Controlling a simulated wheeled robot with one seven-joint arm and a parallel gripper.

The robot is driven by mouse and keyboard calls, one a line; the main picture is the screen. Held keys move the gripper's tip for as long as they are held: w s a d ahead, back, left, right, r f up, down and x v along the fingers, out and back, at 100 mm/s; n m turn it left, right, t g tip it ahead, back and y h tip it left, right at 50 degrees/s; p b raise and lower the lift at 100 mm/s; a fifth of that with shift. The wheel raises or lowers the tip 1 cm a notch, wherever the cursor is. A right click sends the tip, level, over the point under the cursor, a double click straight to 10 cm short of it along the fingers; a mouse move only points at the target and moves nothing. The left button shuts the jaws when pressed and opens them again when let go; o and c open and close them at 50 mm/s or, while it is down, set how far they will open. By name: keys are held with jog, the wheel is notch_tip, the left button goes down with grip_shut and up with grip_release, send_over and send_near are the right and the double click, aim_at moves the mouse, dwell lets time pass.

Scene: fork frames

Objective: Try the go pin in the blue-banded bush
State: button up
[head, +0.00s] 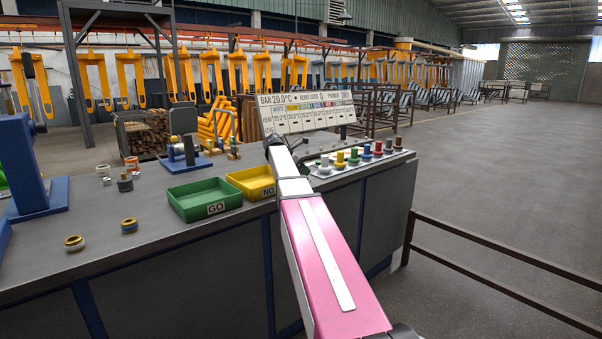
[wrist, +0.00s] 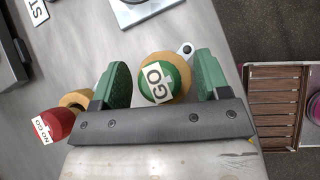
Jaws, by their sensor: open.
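The go pin (wrist: 157,80), with a green top and a GO label, stands between the two green fingers of my gripper (wrist: 161,66) in the wrist view. The fingers are open, and I see a gap on its left side. A red-topped NO GO pin (wrist: 56,125) lies just outside the left finger. In the head view two short ring-shaped bushes, a nearer one (head: 74,243) and a farther one (head: 129,226), stand on the left of the bench. Both have dull bands; I cannot tell surely which is blue. My arm hides the pins there.
A green GO tray (head: 205,199) and a yellow NO GO tray (head: 250,181) sit mid-bench. A display board (head: 305,112) stands behind several colour-topped pegs (head: 354,158). A blue press (head: 30,160) rises at left. The bench front left is mostly clear.

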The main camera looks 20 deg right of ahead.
jog(key=c, duration=1.1)
jog(key=shift+r, duration=0.15)
